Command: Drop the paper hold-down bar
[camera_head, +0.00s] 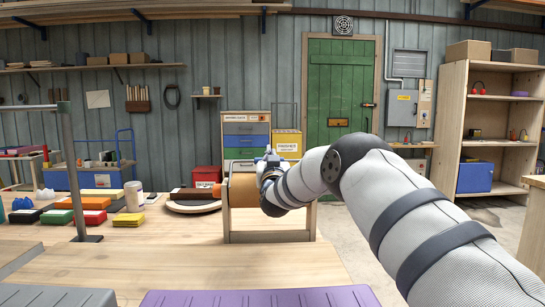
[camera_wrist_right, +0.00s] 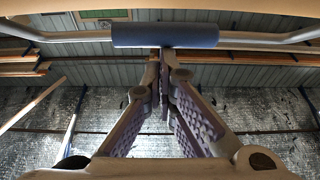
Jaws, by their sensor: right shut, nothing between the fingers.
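The paper hold-down bar shows in the right wrist view as a pale metal rod with a blue sleeve (camera_wrist_right: 165,35) running across the top. My right gripper (camera_wrist_right: 166,52) is shut and empty, its fingertips right by the middle of the sleeve; I cannot tell whether they touch it. In the head view my right arm reaches in from the right, and its gripper (camera_head: 268,158) is at the brown paper roll (camera_head: 243,190) on its wooden stand (camera_head: 270,237). The wrist hides part of the roll and most of the bar. My left gripper is not in view.
The wooden bench (camera_head: 150,255) carries coloured blocks (camera_head: 90,203), a white tub (camera_head: 133,196), and a metal post (camera_head: 75,180) at left. A round board (camera_head: 193,205) lies left of the roll. A purple tray (camera_head: 260,298) is at the front edge. Bench in front of the stand is clear.

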